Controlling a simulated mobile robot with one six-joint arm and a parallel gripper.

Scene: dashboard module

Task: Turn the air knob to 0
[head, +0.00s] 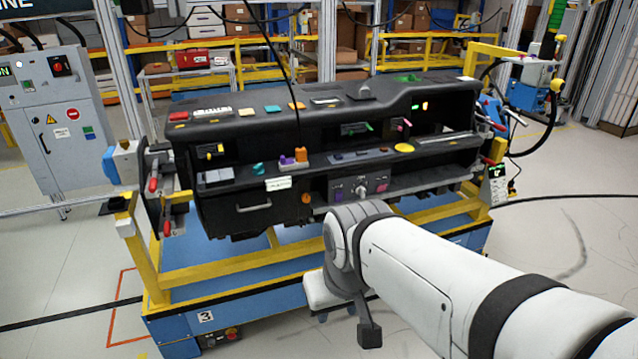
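The dashboard module (245,133) stands on a yellow and blue frame in the middle of the head view. A small grey control panel (347,184) with purple and pink patches sits low on its front, right of centre. A small pale knob (362,192) shows on this panel, probably the air knob; its markings and pointer are too small to read. My arm reaches in from the lower right and bends just below and in front of the panel. My gripper's fingers cannot be made out; a dark end part hangs below the bend, apart from the knob.
The yellow frame rail (215,269) and blue base (185,334) run below the dashboard. A dark cable (288,60) hangs over its top. A grey cabinet (55,125) stands at left. Floor is clear at lower left and right.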

